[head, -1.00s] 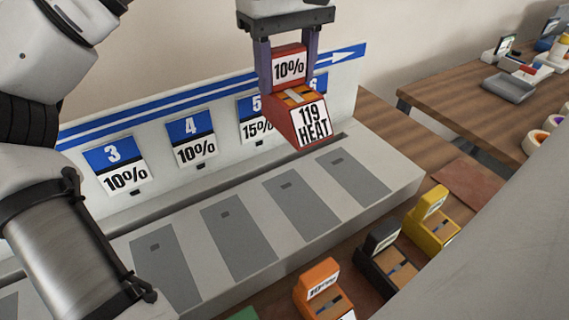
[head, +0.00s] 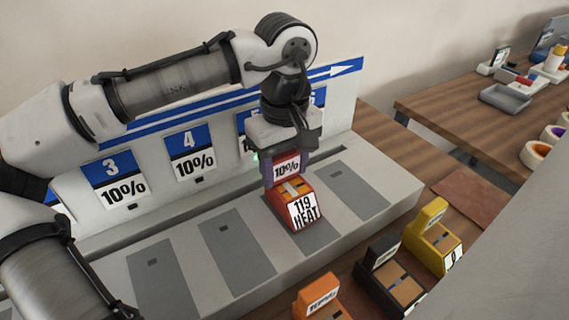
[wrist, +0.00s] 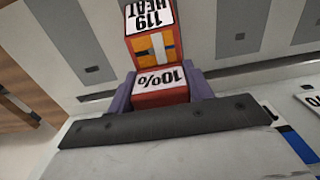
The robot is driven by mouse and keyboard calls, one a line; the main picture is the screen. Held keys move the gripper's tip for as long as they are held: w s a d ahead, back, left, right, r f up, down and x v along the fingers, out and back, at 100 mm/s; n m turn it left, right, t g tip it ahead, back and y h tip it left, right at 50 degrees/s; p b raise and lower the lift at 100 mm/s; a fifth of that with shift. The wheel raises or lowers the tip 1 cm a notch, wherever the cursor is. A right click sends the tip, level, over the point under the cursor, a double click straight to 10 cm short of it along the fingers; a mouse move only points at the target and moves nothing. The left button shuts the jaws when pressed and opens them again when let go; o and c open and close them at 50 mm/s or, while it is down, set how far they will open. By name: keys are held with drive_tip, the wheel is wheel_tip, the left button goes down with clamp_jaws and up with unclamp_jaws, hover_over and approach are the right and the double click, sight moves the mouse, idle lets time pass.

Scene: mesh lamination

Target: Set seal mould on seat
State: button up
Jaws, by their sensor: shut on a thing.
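The red seal mould (head: 291,206), labelled "10%" and "119 HEAT", is in my gripper (head: 285,172). It is low over the grey seat (head: 318,240) below sign 5, which it largely covers; I cannot tell whether it touches. In the wrist view the mould (wrist: 155,52) is upside down in the picture, between the purple fingers of my gripper (wrist: 158,88). The gripper is shut on its upright "10%" block.
Empty grey seats lie on both sides, one to the right (head: 343,188) and one to the left (head: 236,250). The signboard (head: 120,180) stands behind. Orange (head: 318,296), black (head: 388,272) and yellow (head: 433,235) moulds stand on the wooden table in front.

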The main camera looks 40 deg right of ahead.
drive_tip(key=shift+f, duration=0.1)
drive_tip(key=o, duration=1.5)
drive_tip(key=shift+o, duration=0.2)
wheel_tip(320, 180, up, 12)
drive_tip(key=shift+r, duration=0.2)
